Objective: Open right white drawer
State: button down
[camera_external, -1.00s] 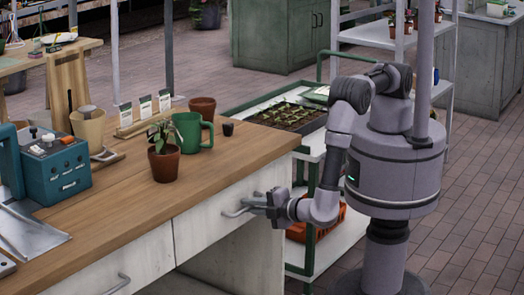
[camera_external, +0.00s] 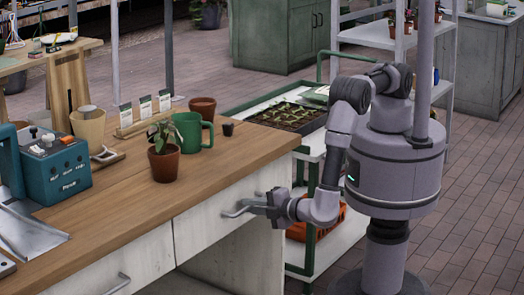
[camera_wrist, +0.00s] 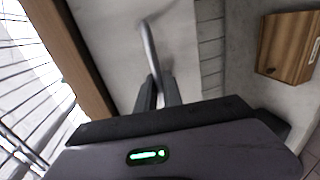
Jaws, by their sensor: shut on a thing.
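The right white drawer (camera_external: 205,222) is in the front of the wooden-topped bench and looks closed, its face level with the bench front. Its metal bar handle (camera_external: 238,208) sticks out from the face. My gripper (camera_external: 268,204) is at the right part of this handle, with its fingers shut on the bar. In the wrist view the handle (camera_wrist: 150,45) runs down between the two fingers (camera_wrist: 158,92) against the pale drawer face (camera_wrist: 120,30). The exact contact is partly hidden by the fingers.
A left white drawer (camera_external: 140,265) with its own handle sits beside it. On the bench top (camera_external: 215,175) stand a potted plant (camera_external: 164,163), a green mug (camera_external: 190,132) and a teal box (camera_external: 55,170). A green-framed cart (camera_external: 310,220) with an orange crate stands behind my arm.

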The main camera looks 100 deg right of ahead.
jog(key=shift+s+a, duration=0.1)
dwell(0.5)
jog(key=f+b+v, duration=0.3)
jog(key=v, duration=1.3)
jog(key=s+a+f+b+v, duration=0.1)
jog(key=f+b+v, duration=0.2)
jog(key=v, duration=1.2)
jog(key=shift+s+a+f+b, duration=0.25)
jog(key=shift+s+f+b, duration=0.05)
jog(key=shift+b, duration=0.5)
jog(key=c, duration=1.5)
grip_release()
